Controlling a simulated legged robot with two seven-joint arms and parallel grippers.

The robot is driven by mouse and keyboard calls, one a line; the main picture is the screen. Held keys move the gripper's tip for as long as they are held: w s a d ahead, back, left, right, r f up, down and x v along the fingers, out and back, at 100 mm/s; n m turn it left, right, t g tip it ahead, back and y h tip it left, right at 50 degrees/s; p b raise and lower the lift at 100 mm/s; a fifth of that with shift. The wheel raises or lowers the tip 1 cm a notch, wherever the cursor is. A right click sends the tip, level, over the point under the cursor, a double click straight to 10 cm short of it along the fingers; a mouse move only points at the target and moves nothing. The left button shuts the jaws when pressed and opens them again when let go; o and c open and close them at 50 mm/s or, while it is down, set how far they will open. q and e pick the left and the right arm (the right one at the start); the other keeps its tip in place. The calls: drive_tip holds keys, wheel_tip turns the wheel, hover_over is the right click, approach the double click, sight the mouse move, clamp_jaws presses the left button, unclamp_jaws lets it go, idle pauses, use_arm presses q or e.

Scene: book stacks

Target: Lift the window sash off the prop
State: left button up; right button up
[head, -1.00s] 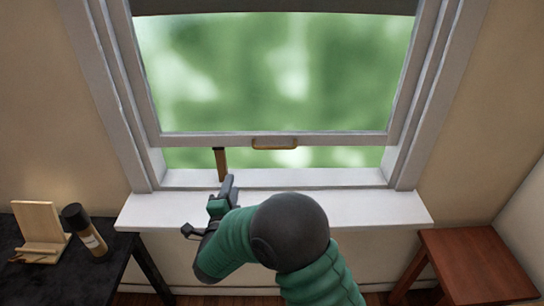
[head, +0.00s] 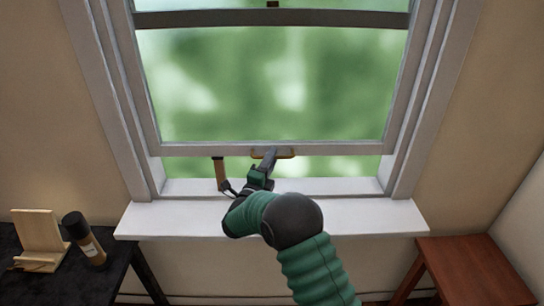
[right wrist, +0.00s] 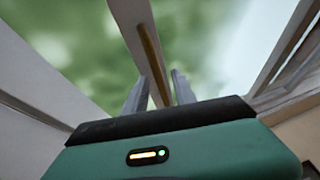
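The window sash (head: 190,149) is partly raised, its bottom rail above the sill. A brown wooden prop (head: 219,172) stands upright under the rail, left of centre, its top at the rail's underside. A brass-coloured handle (head: 285,154) is at the middle of the rail. My right gripper (head: 270,156) is at the handle, right of the prop. In the right wrist view the right gripper (right wrist: 158,88) has its two fingers apart, with the rail and handle (right wrist: 152,60) running between or just beyond them. Contact cannot be told. My left gripper is out of view.
The white sill (head: 380,218) is clear. A red-brown stool (head: 475,265) stands at the right. White frame posts (head: 425,100) flank the sash.

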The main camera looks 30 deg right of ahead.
drive_tip(key=shift+w+d, duration=0.25)
drive_tip(key=shift+d, duration=0.4)
drive_tip(key=c, duration=0.7)
drive_tip(key=shift+a, duration=0.1)
drive_tip(key=shift+f, duration=0.1)
idle(0.4)
